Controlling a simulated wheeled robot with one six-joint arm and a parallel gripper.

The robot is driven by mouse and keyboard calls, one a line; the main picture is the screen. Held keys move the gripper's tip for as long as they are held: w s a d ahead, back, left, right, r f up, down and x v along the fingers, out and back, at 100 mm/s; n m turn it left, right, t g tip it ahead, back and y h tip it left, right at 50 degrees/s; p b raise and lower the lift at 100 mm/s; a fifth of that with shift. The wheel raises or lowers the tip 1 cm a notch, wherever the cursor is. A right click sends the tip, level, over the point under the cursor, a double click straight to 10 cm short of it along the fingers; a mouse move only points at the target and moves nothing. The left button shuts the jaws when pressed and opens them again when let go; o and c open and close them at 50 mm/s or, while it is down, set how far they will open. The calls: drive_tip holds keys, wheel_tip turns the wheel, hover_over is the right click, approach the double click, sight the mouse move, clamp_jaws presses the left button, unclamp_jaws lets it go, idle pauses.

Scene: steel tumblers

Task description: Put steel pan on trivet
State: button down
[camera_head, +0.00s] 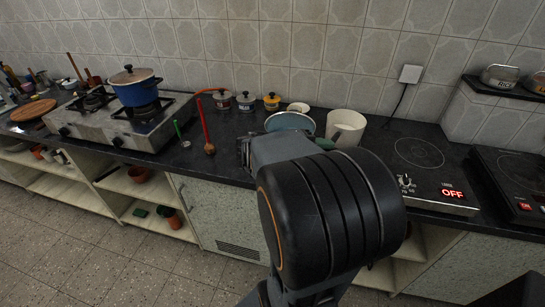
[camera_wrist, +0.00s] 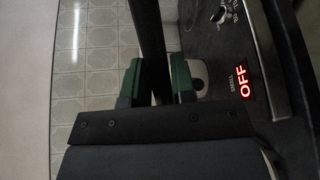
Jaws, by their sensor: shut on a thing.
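In the wrist view, my gripper (camera_wrist: 157,82) has its green finger pads closed on a long dark handle (camera_wrist: 151,35). The handle runs up out of that view, so its far end is hidden. In the head view, a round bluish pan (camera_head: 289,121) shows just beyond my arm, its near side covered. It looks like the steel pan, but the join with the handle is hidden. A flat round brown board (camera_head: 34,110), which may be the trivet, lies on the counter at the far left.
A gas stove (camera_head: 122,121) bears a blue lidded pot (camera_head: 135,87). A red-handled spoon (camera_head: 206,135) and small lidded jars (camera_head: 245,101) are left of my arm. A cream pot (camera_head: 346,127) and an induction cooker (camera_head: 420,160) showing OFF are to the right.

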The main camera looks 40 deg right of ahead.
drive_tip(key=w+d+f, duration=0.1)
drive_tip(key=w, duration=0.2)
drive_tip(key=w+f, duration=0.2)
drive_tip(key=w+d+f, duration=0.1)
drive_tip(key=w, duration=0.2)
drive_tip(key=shift+w+d+f, duration=0.2)
drive_tip(key=shift+w+d, duration=0.1)
drive_tip(key=w+f, duration=0.2)
drive_tip(key=f, duration=0.1)
drive_tip(key=shift+w+d+f, duration=0.25)
drive_tip(key=shift+w+d, duration=0.05)
drive_tip(key=shift+d, duration=0.05)
drive_tip(key=shift+w+d+f+b, duration=0.1)
drive_tip(key=shift+w+f, duration=0.15)
drive_tip(key=shift+f, duration=0.55)
drive_tip(key=shift+w+d+f+b, duration=0.1)
drive_tip(key=shift+w+f, duration=0.15)
drive_tip(key=shift+f, duration=0.55)
drive_tip(key=shift+w+f+b, duration=0.1)
drive_tip(key=shift+w+f, duration=0.15)
drive_tip(key=shift+f, duration=0.55)
drive_tip(key=shift+f, duration=0.2)
drive_tip(key=c, duration=1)
unclamp_jaws()
drive_tip(key=shift+o, duration=0.2)
drive_tip(key=shift+r, duration=0.1)
